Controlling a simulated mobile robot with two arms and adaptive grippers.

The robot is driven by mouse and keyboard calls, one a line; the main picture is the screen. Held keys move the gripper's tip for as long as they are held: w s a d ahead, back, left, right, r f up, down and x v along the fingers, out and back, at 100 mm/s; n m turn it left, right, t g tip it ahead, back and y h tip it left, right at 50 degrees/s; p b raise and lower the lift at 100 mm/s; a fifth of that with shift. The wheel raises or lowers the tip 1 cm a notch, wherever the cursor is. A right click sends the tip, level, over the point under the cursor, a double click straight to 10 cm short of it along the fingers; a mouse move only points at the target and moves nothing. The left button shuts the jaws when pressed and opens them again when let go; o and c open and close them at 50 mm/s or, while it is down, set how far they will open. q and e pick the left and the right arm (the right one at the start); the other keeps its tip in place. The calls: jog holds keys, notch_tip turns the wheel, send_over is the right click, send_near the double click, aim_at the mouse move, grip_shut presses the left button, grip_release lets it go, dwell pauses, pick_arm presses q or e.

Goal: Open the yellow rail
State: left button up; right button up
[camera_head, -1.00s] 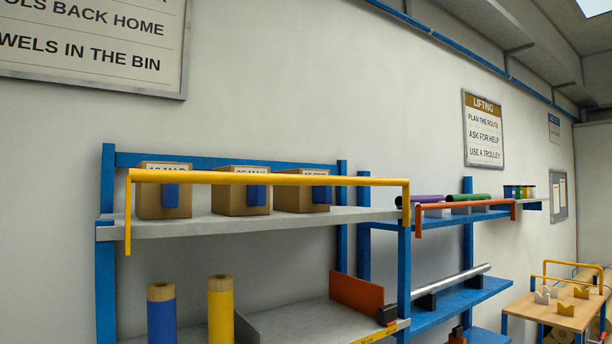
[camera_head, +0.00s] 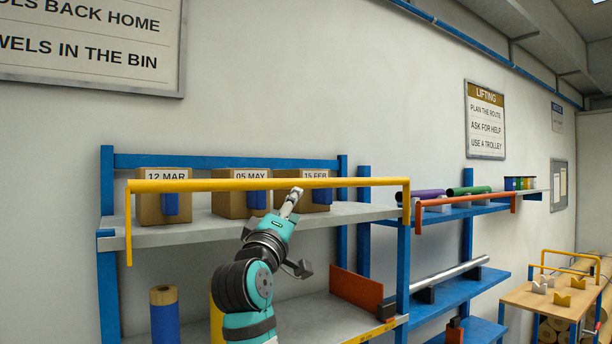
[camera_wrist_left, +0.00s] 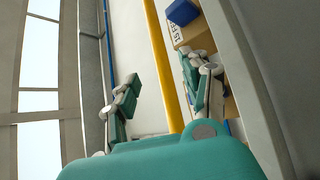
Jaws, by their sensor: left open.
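The yellow rail (camera_head: 225,184) runs across the front of the upper shelf, with bent ends hanging down at left and right. My left gripper (camera_head: 290,203) has come up from below and is at the right half of the rail, in front of the 15 FEB box. In the left wrist view, my left gripper (camera_wrist_left: 163,88) is open, its two fingers apart. The yellow rail (camera_wrist_left: 164,62) runs between them in that picture; I cannot tell whether they touch it. My right gripper is out of view.
Boxes labelled 12 MAR (camera_head: 150,207), 05 MAY (camera_head: 230,204) and 15 FEB (camera_head: 315,190) stand behind the rail on the upper shelf (camera_head: 180,234). An orange rail (camera_head: 465,208) fronts the neighbouring rack. A blue roll (camera_head: 163,318) stands below.

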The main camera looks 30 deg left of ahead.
aim_at(303, 186)
pick_arm(q)
jog(key=p+x, duration=0.5)
jog(key=x, duration=0.5)
jog(key=shift+r, duration=0.25)
jog(key=shift+w+a+r+p, duration=0.15)
jog(key=shift+w+a+p, duration=0.15)
jog(key=shift+w, duration=0.35)
jog(key=shift+c, duration=0.3)
jog(key=c, duration=0.9)
grip_shut()
